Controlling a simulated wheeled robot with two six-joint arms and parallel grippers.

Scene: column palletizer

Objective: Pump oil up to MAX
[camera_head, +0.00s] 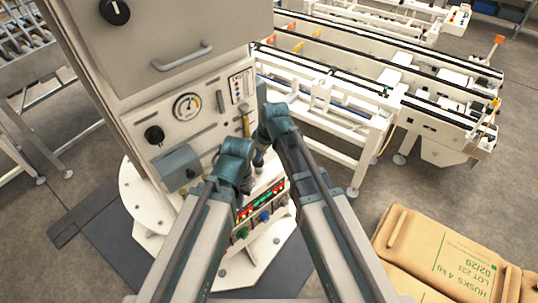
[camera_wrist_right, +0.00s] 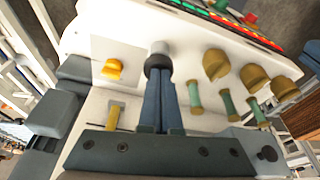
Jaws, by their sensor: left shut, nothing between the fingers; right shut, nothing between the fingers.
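In the head view a white machine panel (camera_head: 215,118) stands ahead with a round gauge (camera_head: 186,107) and a slim upright part with a yellow lower section (camera_head: 245,124). I cannot read a MAX mark. In the right wrist view my right gripper (camera_wrist_right: 169,95) is shut and empty, its blue fingers pointing at a dark, grey-topped round part (camera_wrist_right: 157,58). I cannot tell whether they touch. It also shows in the head view (camera_head: 268,112), against the panel. My left gripper (camera_head: 240,165) is lower, shut and empty, in front of the panel; its fingertips are mostly hidden.
Brass knobs (camera_wrist_right: 215,63) and small green tubes (camera_wrist_right: 195,97) sit right of my fingers; a yellow knob (camera_wrist_right: 113,68) is left. A strip of red and green lights (camera_head: 263,199) is below. Conveyors (camera_head: 350,90) stand at right, brown sacks (camera_head: 440,258) lower right.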

